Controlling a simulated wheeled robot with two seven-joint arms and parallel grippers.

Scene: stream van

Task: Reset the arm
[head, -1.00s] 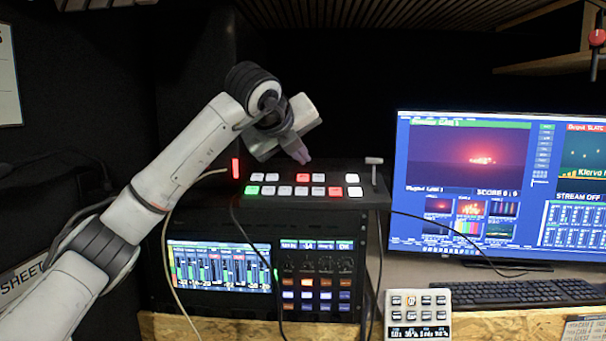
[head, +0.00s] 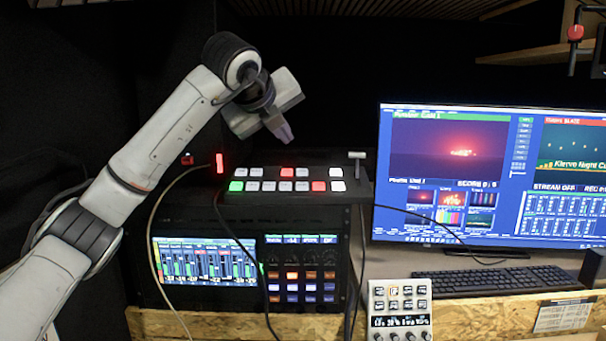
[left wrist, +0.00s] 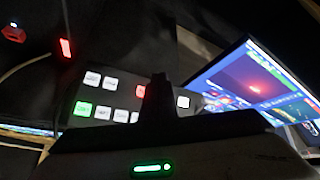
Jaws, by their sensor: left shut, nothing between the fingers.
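My left arm comes in from the left in the head view. Its gripper (head: 286,134) is shut and empty. It hangs in the air above the black switcher panel (head: 340,199), apart from its buttons. The panel has two rows of lit buttons, white, red and green, and a T-shaped lever (head: 357,156) at its right end. In the left wrist view the shut fingers (left wrist: 158,92) stand in front of the panel's buttons and hide some of them. My right gripper is out of view.
A large monitor (head: 450,222) stands right of the panel, with a keyboard (head: 495,281) before it. Below the panel is a rack with a lit audio screen (head: 205,262). A small white keypad (head: 400,309) is at the front. Cables hang beside the rack. Space above the panel is free.

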